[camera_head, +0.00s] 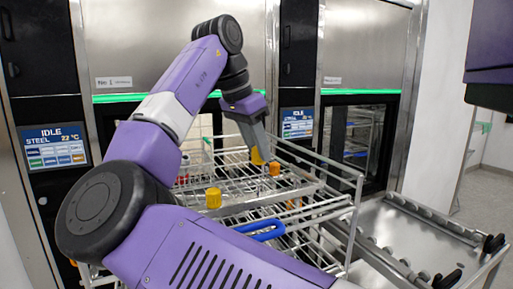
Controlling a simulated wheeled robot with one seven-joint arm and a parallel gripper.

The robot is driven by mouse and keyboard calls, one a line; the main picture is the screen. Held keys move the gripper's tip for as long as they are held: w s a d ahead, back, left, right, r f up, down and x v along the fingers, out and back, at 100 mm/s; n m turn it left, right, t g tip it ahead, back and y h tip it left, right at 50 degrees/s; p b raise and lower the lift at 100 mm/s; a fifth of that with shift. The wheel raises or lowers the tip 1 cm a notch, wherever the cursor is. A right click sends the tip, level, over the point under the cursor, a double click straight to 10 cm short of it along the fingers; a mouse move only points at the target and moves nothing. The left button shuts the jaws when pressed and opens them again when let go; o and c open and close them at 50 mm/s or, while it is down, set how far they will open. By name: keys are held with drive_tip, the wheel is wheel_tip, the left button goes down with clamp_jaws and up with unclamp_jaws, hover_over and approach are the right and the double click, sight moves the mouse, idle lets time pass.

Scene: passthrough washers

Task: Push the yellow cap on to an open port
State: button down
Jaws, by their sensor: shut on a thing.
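My gripper (258,146) reaches down over the wire rack (240,204). It is shut on a yellow cap (257,157) that shows just below its fingertips. An orange cap-like piece (274,168) stands on the rack just right of and below the held cap. Another yellow cap (213,198) stands on the rack nearer to me, to the left. I cannot make out an open port; the ports are too small or hidden behind my arm and the rack wires.
Two washers with IDLE screens (55,145) stand behind the rack. A rail (320,165) runs along the rack's right side. A blue handle (260,229) is at its near side. A steel conveyor table (405,240) lies to the right. My arm hides much of the left foreground.

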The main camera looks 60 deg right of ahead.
sight(256, 163)
drive_tip(key=shift+f+b, duration=2.5)
drive_tip(key=shift+b, duration=0.05)
drive_tip(key=shift+a+p, duration=0.1)
drive_tip(key=shift+p, duration=0.9)
drive_tip(key=shift+f+b, duration=0.45)
drive_tip(key=shift+f, duration=1.2)
drive_tip(key=c, duration=1)
unclamp_jaws()
drive_tip(key=shift+o, duration=0.2)
drive_tip(key=v, duration=0.7)
drive_tip(key=shift+a+r+b, duration=0.15)
drive_tip(key=shift+r+b, duration=0.15)
drive_tip(key=shift+r, duration=0.05)
